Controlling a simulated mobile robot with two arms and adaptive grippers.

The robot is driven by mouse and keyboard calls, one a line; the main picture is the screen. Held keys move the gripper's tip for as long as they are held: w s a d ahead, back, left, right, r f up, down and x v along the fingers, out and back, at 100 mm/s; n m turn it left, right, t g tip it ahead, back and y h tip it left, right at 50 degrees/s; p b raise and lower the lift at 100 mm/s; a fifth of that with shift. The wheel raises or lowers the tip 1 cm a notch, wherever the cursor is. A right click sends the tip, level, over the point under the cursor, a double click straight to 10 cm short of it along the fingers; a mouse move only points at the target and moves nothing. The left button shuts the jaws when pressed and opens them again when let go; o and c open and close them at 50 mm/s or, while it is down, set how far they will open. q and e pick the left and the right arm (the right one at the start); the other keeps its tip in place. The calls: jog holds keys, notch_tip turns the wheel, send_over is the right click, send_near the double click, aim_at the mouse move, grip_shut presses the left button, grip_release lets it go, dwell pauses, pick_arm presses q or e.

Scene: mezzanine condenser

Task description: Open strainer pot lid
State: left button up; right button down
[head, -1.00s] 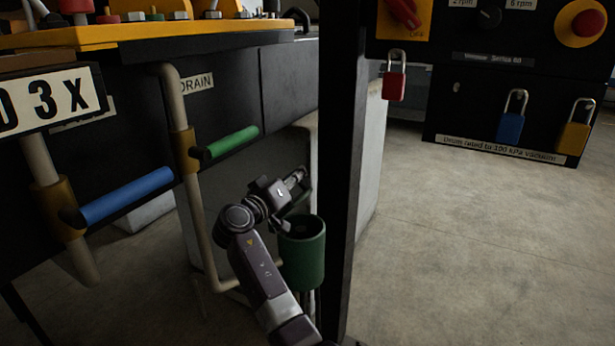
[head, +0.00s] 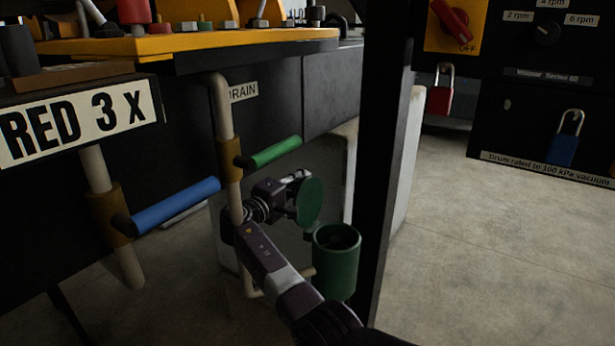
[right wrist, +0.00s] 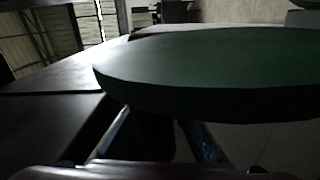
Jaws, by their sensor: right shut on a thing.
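The strainer pot (head: 336,268) is a green cylinder standing low beside the black post in the head view. Its top is open and its dark inside shows. The round green lid (head: 310,203) stands nearly on edge, above and to the left of the pot's mouth. My right gripper (head: 296,200) is shut on the lid, at its left side; the fingertips are partly hidden. In the right wrist view the lid (right wrist: 210,72) fills much of the picture as a broad green disc. My left gripper is not in view.
A black post (head: 382,150) rises just right of the pot. A green handle (head: 275,151) and a blue handle (head: 177,204) on pipes stick out at the left. A panel with a red padlock (head: 438,92) and a blue padlock (head: 564,142) stands at right. The floor at right is clear.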

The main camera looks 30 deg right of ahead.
aim_at(300, 200)
jog(key=shift+w+a+f+n, duration=0.25)
jog(key=shift+a+f+n, duration=0.05)
jog(key=shift+f, duration=0.15)
jog(key=shift+w+a+f+n, duration=0.2)
jog(key=shift+a+f+n, duration=0.1)
jog(key=shift+f, duration=0.15)
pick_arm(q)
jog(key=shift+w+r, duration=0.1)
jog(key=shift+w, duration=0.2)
pick_arm(e)
jog(key=shift+f, duration=0.1)
jog(key=c, duration=2.3)
grip_release()
jog(key=shift+c, duration=0.2)
jog(key=o, duration=0.4)
jog(key=shift+w+a+r, duration=0.1)
jog(key=shift+a+r, duration=0.1)
jog(key=shift+r, duration=0.05)
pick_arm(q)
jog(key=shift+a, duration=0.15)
pick_arm(e)
jog(key=v, duration=1.1)
jog(key=shift+s+a, duration=0.25)
jog(key=shift+a, duration=0.05)
